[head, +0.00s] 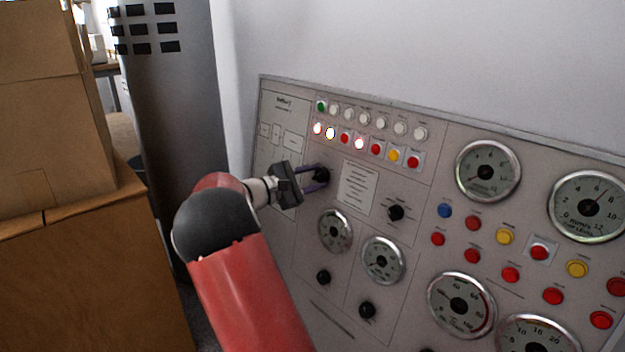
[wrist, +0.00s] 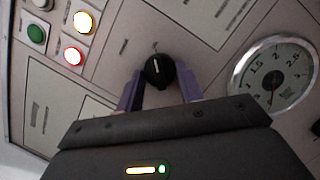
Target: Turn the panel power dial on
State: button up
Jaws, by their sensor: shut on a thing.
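The panel power dial (head: 321,174) is a small round black knob at the upper left of the grey control panel (head: 300,230). In the wrist view the dial (wrist: 159,70) has a white line on its face, pointing roughly to the top of the picture. My gripper (head: 318,180) reaches the dial from the left in the head view. In the wrist view its two purple fingers (wrist: 161,90) stand on either side of the dial and are shut on it. The fingertips partly hide the dial's sides.
Rows of small lights and buttons (head: 375,140) sit above the dial, some lit. Another black knob (head: 396,213) and round gauges (head: 335,231) are to its right and below. Cardboard boxes (head: 50,130) and a dark metal cabinet (head: 170,100) stand at the left.

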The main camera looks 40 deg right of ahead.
jog(key=o, duration=1)
jog(key=a, duration=0.7)
jog(key=shift+w+a+p, duration=0.4)
jog(key=shift+w+p, duration=0.05)
